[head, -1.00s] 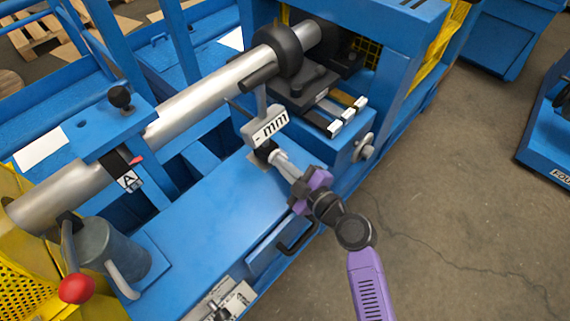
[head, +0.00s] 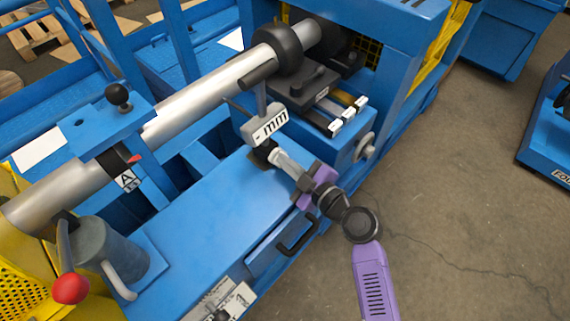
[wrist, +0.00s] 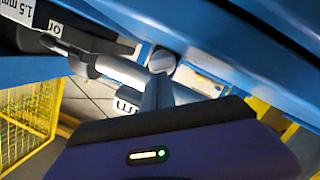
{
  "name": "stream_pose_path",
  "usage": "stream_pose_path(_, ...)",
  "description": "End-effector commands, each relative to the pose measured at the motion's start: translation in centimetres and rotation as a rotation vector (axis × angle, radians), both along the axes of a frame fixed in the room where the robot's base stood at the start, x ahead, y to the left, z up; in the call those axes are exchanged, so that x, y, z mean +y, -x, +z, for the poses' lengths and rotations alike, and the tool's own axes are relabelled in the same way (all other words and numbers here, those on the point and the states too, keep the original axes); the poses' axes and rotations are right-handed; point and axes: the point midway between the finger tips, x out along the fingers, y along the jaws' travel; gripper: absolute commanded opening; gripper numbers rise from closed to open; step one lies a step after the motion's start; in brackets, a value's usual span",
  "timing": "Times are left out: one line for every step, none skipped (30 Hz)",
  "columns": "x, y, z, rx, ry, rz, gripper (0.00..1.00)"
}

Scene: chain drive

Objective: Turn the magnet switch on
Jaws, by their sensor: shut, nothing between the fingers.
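The indicator with an "mm" plate (head: 270,124) stands upright on a small dark base (head: 262,153) on the blue bench top. The base is partly hidden by my gripper. My gripper (head: 274,155) is shut and empty, with its tips right at the base. In the wrist view my gripper's narrow fingers (wrist: 157,92) point at a grey round knob (wrist: 163,60), which looks like the magnet switch. The tips appear at or very close to it; I cannot tell whether they touch. The knob's on or off position is not readable.
A silver shaft (head: 190,107) with a black collar (head: 282,50) runs behind the indicator. A black drawer handle (head: 298,236) is below the bench edge. A red-knobbed lever (head: 71,288) is at lower left.

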Motion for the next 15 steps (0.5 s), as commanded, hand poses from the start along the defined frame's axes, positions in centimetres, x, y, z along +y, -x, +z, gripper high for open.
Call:
stream_pose_path(-0.4, -0.19, -0.71, 0.024, -0.01, -0.005, 0.0)
stream_pose_path(-0.43, -0.21, -0.71, 0.038, -0.02, -0.005, 0.0)
stream_pose_path(-0.5, -0.26, -0.73, 0.059, -0.038, -0.006, 0.0)
stream_pose_path(-0.53, -0.28, -0.78, 0.078, -0.051, -0.006, 0.0)
stream_pose_path(-0.57, -0.32, -0.82, 0.098, -0.066, -0.005, 0.0)
stream_pose_path(-0.61, -0.37, -0.86, 0.126, -0.086, -0.005, 0.0)
stream_pose_path(-0.64, -0.4, -0.87, 0.148, -0.103, -0.005, 0.0)
stream_pose_path(-0.69, -0.47, -0.85, 0.168, -0.12, -0.006, 0.0)
stream_pose_path(-0.73, -0.52, -0.86, 0.198, -0.141, -0.005, 0.0)
stream_pose_path(-0.76, -0.58, -0.86, 0.218, -0.157, -0.005, 0.0)
stream_pose_path(-0.77, -0.59, -0.89, 0.239, -0.173, -0.005, 0.0)
stream_pose_path(-0.8, -0.63, -0.93, 0.267, -0.194, -0.004, 0.0)
stream_pose_path(-0.83, -0.66, -0.96, 0.287, -0.209, -0.005, 0.0)
stream_pose_path(-0.86, -0.68, -1.0, 0.308, -0.224, -0.004, 0.0)
stream_pose_path(-0.91, -0.75, -1.02, 0.332, -0.244, -0.004, 0.0)
